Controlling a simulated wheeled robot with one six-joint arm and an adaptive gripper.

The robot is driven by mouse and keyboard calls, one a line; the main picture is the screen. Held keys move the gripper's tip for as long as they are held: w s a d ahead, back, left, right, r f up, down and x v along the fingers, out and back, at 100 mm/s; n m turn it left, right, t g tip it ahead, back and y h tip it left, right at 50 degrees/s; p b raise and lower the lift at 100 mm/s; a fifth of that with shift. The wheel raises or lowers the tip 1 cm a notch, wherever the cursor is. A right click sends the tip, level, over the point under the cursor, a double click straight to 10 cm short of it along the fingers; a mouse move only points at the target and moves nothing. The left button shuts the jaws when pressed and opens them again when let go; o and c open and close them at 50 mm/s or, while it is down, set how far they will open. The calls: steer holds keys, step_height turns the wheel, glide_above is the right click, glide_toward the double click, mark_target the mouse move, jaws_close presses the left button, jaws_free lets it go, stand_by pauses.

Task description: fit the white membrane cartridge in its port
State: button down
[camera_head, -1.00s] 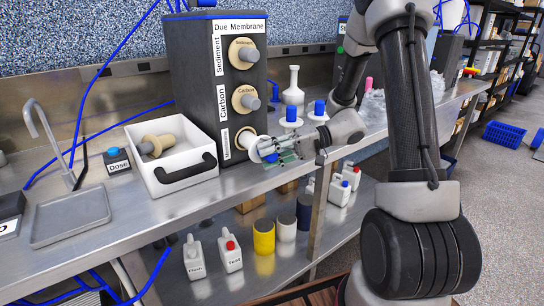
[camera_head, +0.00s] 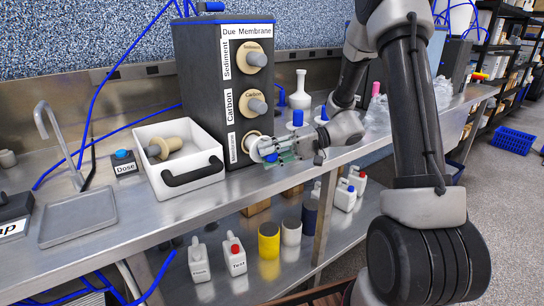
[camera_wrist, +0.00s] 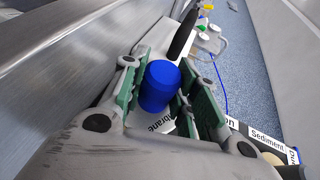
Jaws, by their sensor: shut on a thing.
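The dark filter housing (camera_head: 200,90) stands on the bench with labelled Sediment, Carbon and Membrane ports. Tan cartridges with grey ends sit in the upper two. The lowest, the Membrane port (camera_head: 250,137), shows a tan rim, partly covered by the white cartridge (camera_head: 257,153). My gripper (camera_head: 284,150) is shut on this cartridge just right of and in front of the port. In the wrist view, the cartridge's blue end (camera_wrist: 160,86) lies between the green finger pads. The cartridge's far end is hidden, so I cannot tell whether it has entered the port.
A white bin (camera_head: 188,183) with a used-looking tan cartridge (camera_head: 164,147) stands left of the housing. A Dose button box (camera_head: 124,163), a tray (camera_head: 78,218) and a tap are further left. A white bottle (camera_head: 300,90) and blue-topped items stand behind my gripper.

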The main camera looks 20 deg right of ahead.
steer(key=shift+w+a, duration=0.3)
steer(key=shift+w, duration=0.55)
steer(key=shift+w+a, duration=0.25)
steer(key=shift+w, duration=0.6)
steer(key=shift+w+a, duration=0.3)
steer(key=shift+w, duration=0.55)
steer(key=c, duration=1)
jaws_free()
steer(key=shift+d, duration=0.1)
steer(key=v, duration=1.2)
